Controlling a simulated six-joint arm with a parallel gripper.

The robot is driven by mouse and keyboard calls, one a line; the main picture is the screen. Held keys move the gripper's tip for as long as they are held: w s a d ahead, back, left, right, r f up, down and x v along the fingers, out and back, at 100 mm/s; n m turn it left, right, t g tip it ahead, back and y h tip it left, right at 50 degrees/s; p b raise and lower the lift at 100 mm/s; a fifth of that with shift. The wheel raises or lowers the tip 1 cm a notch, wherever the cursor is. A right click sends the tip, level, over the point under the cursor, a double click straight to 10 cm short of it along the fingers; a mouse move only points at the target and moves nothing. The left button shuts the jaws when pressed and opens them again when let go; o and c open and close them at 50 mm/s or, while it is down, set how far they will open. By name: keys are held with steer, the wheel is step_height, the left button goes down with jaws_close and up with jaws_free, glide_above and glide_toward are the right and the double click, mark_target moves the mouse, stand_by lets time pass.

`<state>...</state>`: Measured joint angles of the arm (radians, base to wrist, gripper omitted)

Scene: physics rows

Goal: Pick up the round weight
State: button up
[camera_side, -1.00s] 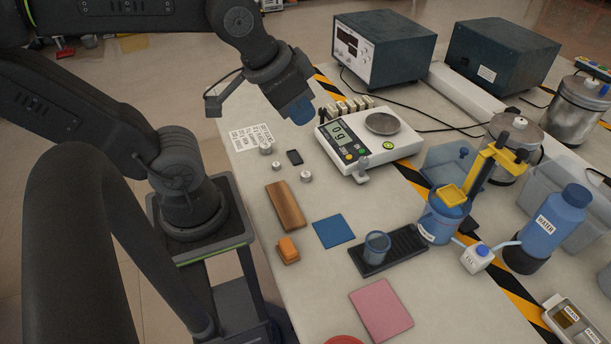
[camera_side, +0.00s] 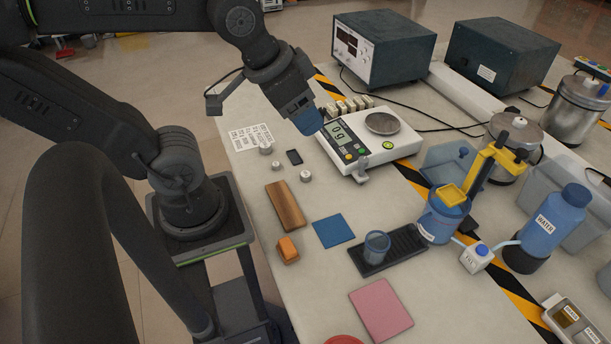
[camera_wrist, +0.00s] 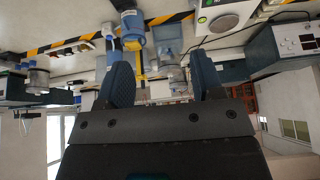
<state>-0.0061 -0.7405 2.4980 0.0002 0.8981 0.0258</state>
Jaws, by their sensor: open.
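Several small grey metal weights stand on the bench in the side view: one at the back (camera_side: 265,147), a small one (camera_side: 276,165) and a round one with a knob (camera_side: 306,175). I cannot tell which of them the task names. My gripper (camera_side: 308,120), with blue fingers, hangs above and right of them, near the scale's left edge. In the wrist view its two fingers (camera_wrist: 160,78) stand apart with nothing between them. The wrist camera looks across the bench and shows no small weight clearly.
The white scale (camera_side: 345,160) with a round pan stands close right of my gripper, a metal piece (camera_side: 360,172) at its front. Open bench surrounds the weights.

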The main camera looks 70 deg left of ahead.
steer(key=w+a+f+m+g, duration=0.3)
steer(key=w+a+f+m, duration=0.4)
steer(key=m, duration=0.3)
steer(key=m+g, duration=0.3)
steer(key=m, duration=0.5)
glide_above(306, 173)
step_height(306, 173, down, 9)
steer(key=shift+m, duration=0.3)
steer(key=f, duration=0.8)
steer(key=shift+s+a+f, duration=0.1)
steer(key=shift+s+a, duration=0.05)
steer(key=shift+a, duration=0.1)
steer(key=shift+d+f, duration=0.2)
steer(key=shift+f, duration=1.15)
steer(key=shift+d+f, duration=0.15)
steer(key=shift+f, duration=1.2)
steer(key=shift+c, duration=0.2)
steer(key=c, duration=1)
